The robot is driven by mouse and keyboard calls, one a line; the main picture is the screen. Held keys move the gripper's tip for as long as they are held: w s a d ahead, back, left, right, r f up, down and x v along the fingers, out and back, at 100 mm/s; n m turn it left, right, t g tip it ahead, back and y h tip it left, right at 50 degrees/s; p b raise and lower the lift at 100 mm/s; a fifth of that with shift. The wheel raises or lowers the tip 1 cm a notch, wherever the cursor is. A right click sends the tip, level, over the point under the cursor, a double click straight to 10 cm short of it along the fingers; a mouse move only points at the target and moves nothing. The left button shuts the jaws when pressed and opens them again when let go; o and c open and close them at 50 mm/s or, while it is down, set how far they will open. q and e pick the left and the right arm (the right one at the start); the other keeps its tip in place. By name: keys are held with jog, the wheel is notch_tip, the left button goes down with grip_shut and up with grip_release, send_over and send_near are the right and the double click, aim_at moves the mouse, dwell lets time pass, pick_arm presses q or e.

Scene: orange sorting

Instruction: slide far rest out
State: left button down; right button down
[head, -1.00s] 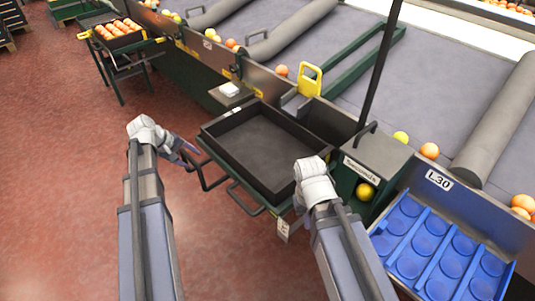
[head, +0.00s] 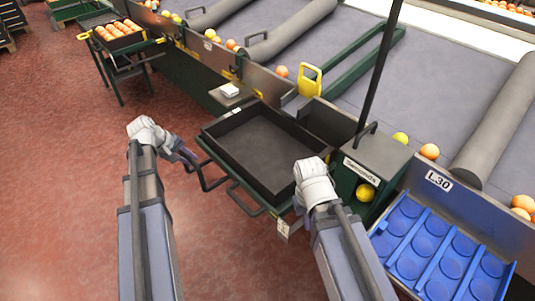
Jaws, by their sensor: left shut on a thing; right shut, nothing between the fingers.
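An empty black tray (head: 262,150) sits in front of the machine, on green-framed rests. Two dark loop handles stick out at its front: the far rest's handle (head: 207,188) at the left and the near rest's handle (head: 243,206) to its right. My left gripper (head: 187,158) is shut on the far rest's handle, at its left end. My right gripper (head: 300,204) is shut and empty beside the tray's right corner. Its wrist hides most of its fingers and part of that corner.
A labelled green box (head: 379,160) and a blue tray (head: 440,248) with round hollows stand at the right. A yellow scoop-like piece (head: 310,80) and a dark pole (head: 380,70) rise behind the tray. The red floor in front is clear.

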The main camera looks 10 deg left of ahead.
pick_arm(q)
jog(key=s+a, duration=0.7)
jog(key=s, duration=0.1)
jog(key=shift+c, duration=2)
grip_release()
notch_tip(320, 180, up, 7)
jog(key=p, duration=0.7)
dwell(0.4)
